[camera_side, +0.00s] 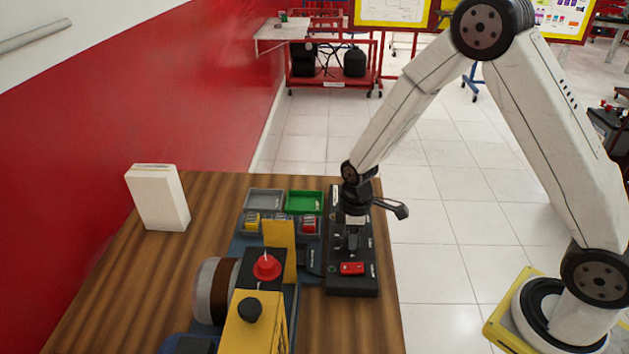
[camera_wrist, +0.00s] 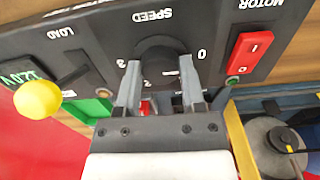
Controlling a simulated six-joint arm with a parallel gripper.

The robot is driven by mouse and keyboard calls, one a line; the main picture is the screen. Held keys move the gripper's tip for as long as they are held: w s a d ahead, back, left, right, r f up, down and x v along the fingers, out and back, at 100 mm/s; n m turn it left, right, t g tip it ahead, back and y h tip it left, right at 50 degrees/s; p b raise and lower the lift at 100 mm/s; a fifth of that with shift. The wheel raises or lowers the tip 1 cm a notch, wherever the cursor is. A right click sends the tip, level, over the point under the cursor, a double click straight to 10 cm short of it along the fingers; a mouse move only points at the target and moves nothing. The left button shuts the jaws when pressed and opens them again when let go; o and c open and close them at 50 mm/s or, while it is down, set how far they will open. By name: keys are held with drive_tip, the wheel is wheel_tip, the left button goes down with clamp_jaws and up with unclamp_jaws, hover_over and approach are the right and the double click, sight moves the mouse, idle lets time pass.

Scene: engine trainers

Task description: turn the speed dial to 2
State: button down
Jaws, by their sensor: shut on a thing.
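The black speed dial (camera_wrist: 152,50) sits under the upside-down word SPEED on a dark control panel (camera_wrist: 95,40) in the wrist view. My gripper (camera_wrist: 160,88) has one finger on each side of the dial and is shut on it. A 0 shows to the right of the dial, and other numerals show partly near the fingers. The dial's pointer mark is not clear, so its setting cannot be read. In the side view my gripper (camera_side: 353,237) reaches down onto the panel (camera_side: 352,287), and the dial is hidden there.
A red motor switch (camera_wrist: 250,50) is close beside the dial. A yellow load knob (camera_wrist: 38,100) is on the other side. The yellow engine trainer (camera_side: 255,322) and trays, one green (camera_side: 304,202), stand near the panel. A white box (camera_side: 158,197) stands at the left.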

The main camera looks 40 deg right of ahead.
drive_tip(key=shift+m, duration=0.3)
drive_tip(key=m, duration=1.1)
drive_tip(key=shift+m, duration=0.4)
drive_tip(key=m, duration=1.1)
drive_tip(key=shift+c, duration=1)
unclamp_jaws()
